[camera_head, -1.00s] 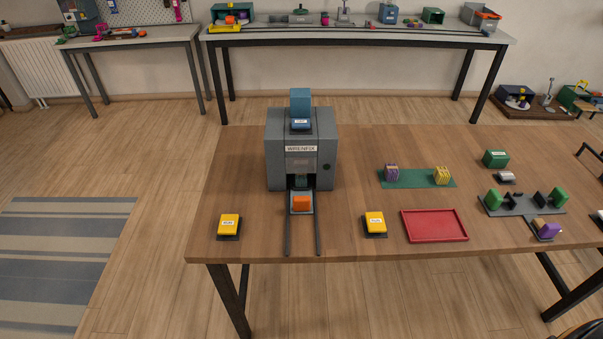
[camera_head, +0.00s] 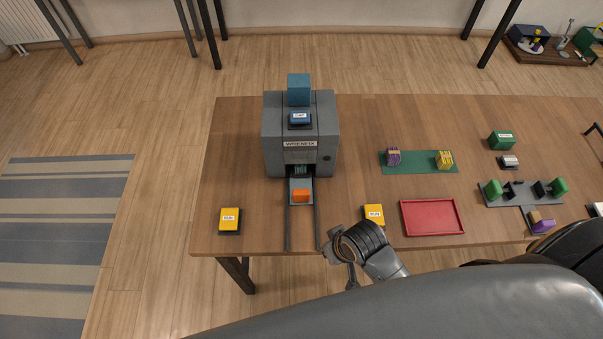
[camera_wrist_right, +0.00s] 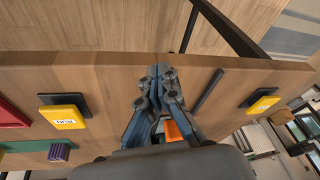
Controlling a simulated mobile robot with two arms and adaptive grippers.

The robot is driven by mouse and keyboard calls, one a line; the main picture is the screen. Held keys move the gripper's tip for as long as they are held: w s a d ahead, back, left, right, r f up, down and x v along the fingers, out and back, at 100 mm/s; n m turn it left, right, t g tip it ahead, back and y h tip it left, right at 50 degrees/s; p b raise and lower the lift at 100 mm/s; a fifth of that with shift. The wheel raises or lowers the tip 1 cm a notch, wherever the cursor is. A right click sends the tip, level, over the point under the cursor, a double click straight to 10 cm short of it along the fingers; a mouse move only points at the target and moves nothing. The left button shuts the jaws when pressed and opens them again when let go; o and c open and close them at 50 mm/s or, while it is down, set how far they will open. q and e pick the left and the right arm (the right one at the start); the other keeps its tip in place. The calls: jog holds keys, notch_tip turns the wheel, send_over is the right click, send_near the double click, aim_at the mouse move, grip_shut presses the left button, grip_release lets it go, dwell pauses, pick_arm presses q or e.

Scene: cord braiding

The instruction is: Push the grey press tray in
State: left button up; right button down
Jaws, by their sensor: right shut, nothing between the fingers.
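The grey press tray (camera_head: 301,183) sticks out of the front of the grey press (camera_head: 270,150) on two dark rails (camera_head: 288,228). An orange block (camera_head: 301,196) sits on the tray; part of the block shows behind my fingers in the right wrist view (camera_wrist_right: 174,131). My right gripper (camera_wrist_right: 157,80) is shut and empty. In the head view my right arm comes in from the lower right, and its wrist is over the table's front edge, right of the rails and apart from the tray. The fingertips are hard to make out there. My left gripper is not in view.
Yellow buttons stand left (camera_head: 230,219) and right (camera_head: 374,212) of the rails. A red tray (camera_head: 432,217) lies farther right. A green mat (camera_head: 420,167) holds purple and yellow bundles. The table is clear between the left button and the rails.

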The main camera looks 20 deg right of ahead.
jog(key=w+a+r, duration=0.1)
jog(key=w+a, duration=0.1)
jog(key=a, duration=0.1)
jog(key=w+a+r+y+p, duration=0.1)
jog(key=w+a+r, duration=0.1)
jog(key=w+a, duration=0.1)
jog(key=w+a+r+g+y, duration=0.1)
jog(key=w+a+r, duration=0.1)
jog(key=w+a, duration=0.1)
jog(key=shift+a+m+p, duration=0.3)
jog(key=shift+a+p, duration=0.05)
jog(key=shift+a, duration=0.3)
jog(key=w+r+m+g, duration=0.1)
jog(key=w, duration=0.2)
jog(key=m+g+h+p, duration=0.1)
jog(key=m+h+p, duration=0.1)
jog(key=m+h, duration=0.1)
send_near(302, 193)
notch_tip(302, 193, down, 2)
jog(key=s+a, duration=0.1)
jog(key=s, duration=0.1)
jog(key=f+b, duration=0.4)
jog(key=b, duration=0.1)
jog(key=f+b, duration=0.4)
jog(key=shift+s+a+f+b, duration=0.1)
jog(key=shift+s+f+b, duration=0.1)
jog(key=shift+b, duration=0.2)
jog(key=shift+w+r, duration=0.1)
